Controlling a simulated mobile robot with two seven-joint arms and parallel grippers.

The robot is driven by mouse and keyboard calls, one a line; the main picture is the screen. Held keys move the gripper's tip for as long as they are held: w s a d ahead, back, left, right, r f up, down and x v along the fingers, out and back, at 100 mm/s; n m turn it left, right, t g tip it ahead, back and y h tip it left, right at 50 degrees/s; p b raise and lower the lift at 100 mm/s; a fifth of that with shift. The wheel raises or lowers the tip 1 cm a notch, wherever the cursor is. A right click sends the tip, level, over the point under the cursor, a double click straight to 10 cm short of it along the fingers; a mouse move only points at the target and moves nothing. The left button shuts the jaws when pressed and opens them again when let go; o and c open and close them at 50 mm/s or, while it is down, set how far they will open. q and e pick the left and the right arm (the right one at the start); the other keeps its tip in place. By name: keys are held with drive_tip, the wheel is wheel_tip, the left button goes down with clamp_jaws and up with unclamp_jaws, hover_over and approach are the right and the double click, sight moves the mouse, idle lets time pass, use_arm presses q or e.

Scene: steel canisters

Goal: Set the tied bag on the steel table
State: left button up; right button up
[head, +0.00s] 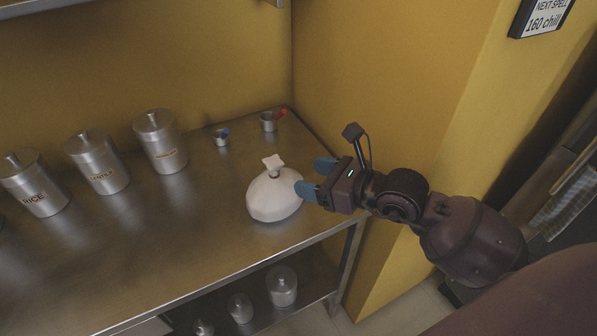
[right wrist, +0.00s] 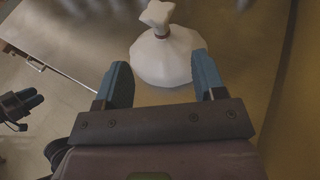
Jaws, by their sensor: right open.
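The tied bag (head: 272,200) is white and rounded, with a knotted top, and stands upright on the steel table (head: 205,235) near its right end. My right gripper (head: 313,175) is open just right of the bag, its blue fingers pointing at it. In the right wrist view the bag (right wrist: 162,62) shows just beyond and between the open fingers (right wrist: 160,68), with nothing held. What seems to be my left gripper (right wrist: 20,106) shows dark at the left edge of that view; its jaw state is unclear.
Several steel canisters (head: 96,162) stand along the wall, left of the bag. Two small metal cups (head: 221,138) (head: 268,122), with blue and red handles, stand behind it. A lower shelf (head: 255,312) holds jars. Yellow walls close in the back and right. The table front is bare.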

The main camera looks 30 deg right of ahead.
drive_tip(key=shift+v, duration=0.85)
drive_tip(key=s+d+f+n+h, duration=0.2)
drive_tip(key=s+f+n+h, duration=0.2)
drive_tip(key=s+f+n, duration=0.4)
drive_tip(key=s+d+f+n+g+h, duration=0.1)
drive_tip(key=s+f+n+h, duration=0.2)
drive_tip(key=s+f+n, duration=0.6)
wheel_tip(320, 180, down, 6)
drive_tip(key=n, duration=1.3)
drive_tip(key=shift+d+f+n+g+h, duration=0.2)
drive_tip(key=shift+d+n+g+h, duration=0.1)
drive_tip(key=shift+d+n+h, duration=0.1)
